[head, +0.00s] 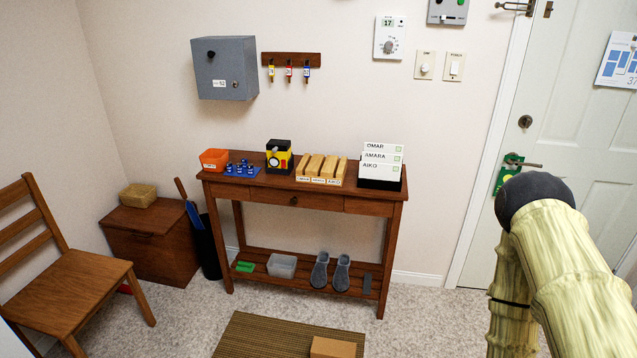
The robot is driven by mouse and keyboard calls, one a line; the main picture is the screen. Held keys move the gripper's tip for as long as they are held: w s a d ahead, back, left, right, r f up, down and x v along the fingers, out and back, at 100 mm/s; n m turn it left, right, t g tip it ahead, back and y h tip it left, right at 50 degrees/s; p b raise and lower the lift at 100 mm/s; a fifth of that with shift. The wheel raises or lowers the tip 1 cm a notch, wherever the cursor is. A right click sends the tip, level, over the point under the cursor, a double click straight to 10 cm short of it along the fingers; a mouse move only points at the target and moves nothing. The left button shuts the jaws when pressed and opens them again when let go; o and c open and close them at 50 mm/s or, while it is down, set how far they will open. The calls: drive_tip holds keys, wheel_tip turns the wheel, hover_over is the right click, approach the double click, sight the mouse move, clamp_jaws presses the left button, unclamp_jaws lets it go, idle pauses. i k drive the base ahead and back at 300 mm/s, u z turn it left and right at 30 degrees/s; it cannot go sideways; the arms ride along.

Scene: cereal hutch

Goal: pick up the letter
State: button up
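I cannot make out for certain which thing is the letter. White cards (382,157) marked OMAR, AMARA and AIKO stand in a black holder (380,184) at the right end of the wooden console table (320,200). Several light wooden blocks or slots (322,168) with small white name labels sit left of them. My arm fills the lower right, in front of the door. My gripper is not in view.
An orange bin (214,160), a blue tray (242,172) and a yellow-black box (279,158) share the tabletop. A chair (70,275) stands left. A cardboard box (333,347) lies on the mat (262,333). Carpet between mat and door (575,110) looks clear.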

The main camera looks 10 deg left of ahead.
sight(368, 170)
drive_tip(key=z, duration=1.35)
drive_tip(key=i, duration=2.7)
drive_tip(key=u, duration=1.8)
